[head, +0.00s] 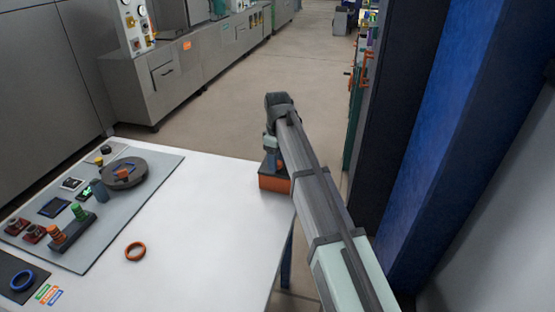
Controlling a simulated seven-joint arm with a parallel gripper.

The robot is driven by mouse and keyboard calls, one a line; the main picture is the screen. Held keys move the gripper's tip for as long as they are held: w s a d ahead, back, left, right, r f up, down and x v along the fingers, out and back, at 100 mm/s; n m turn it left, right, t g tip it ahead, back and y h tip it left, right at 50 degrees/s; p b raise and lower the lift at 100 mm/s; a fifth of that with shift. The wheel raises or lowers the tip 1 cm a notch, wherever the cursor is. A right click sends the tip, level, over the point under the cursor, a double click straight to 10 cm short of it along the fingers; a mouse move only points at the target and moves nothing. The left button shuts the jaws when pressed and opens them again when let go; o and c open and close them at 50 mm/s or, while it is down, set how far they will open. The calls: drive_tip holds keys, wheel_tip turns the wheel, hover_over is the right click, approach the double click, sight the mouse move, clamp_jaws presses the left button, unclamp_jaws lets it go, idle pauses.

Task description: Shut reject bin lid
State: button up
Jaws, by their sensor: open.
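An orange-red box (274,184), which looks like the reject bin, stands at the right edge of the white table (205,235). My arm hides its right side and part of its top. I cannot make out its lid or how far the lid is open. My gripper (270,165) points down right at the top of the box, small and partly hidden behind my arm. It is open, and I see nothing held in it. I cannot tell whether it touches the box.
An orange ring (135,251) lies on the table. To the left, a grey board (75,245) carries a round dark turntable (125,171), pegs and small parts. A blue ring (22,280) lies on a dark mat at the lower left. The table's middle is clear. A blue pillar (470,130) stands at right.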

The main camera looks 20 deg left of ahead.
wheel_tip(320, 180, up, 14)
idle(0.6)
drive_tip(key=shift+f, duration=0.15)
drive_tip(key=w+d+f+m+h, duration=0.1)
drive_tip(key=w+d+f+m, duration=0.2)
drive_tip(key=d+f, duration=0.6)
drive_tip(key=s+d+f+m+g, duration=0.1)
drive_tip(key=s+d+f, duration=0.35)
drive_tip(key=f, duration=0.65)
drive_tip(key=s+d+f+m+g, duration=0.1)
drive_tip(key=s+d+f+m, duration=0.15)
drive_tip(key=d+f, duration=0.6)
drive_tip(key=s+d+f+m+g, duration=0.15)
drive_tip(key=s+f, duration=0.25)
drive_tip(key=f, duration=1)
drive_tip(key=s+d+f+m, duration=0.1)
drive_tip(key=s+d+f, duration=0.5)
drive_tip(key=s+f, duration=0.25)
drive_tip(key=s+d+f+m+g, duration=0.1)
drive_tip(key=s+d+f+m, duration=0.1)
drive_tip(key=s, duration=0.8)
drive_tip(key=s+d+f+m+g, duration=0.1)
drive_tip(key=s+d+f+m, duration=0.1)
drive_tip(key=s+d+f, duration=0.2)
drive_tip(key=s+d+f+m+g+y, duration=0.1)
drive_tip(key=s+f, duration=0.7)
drive_tip(key=s, duration=0.9)
drive_tip(key=shift+s+d+f+m, duration=0.2)
drive_tip(key=shift+d+m, duration=0.4)
drive_tip(key=shift+d, duration=0.55)
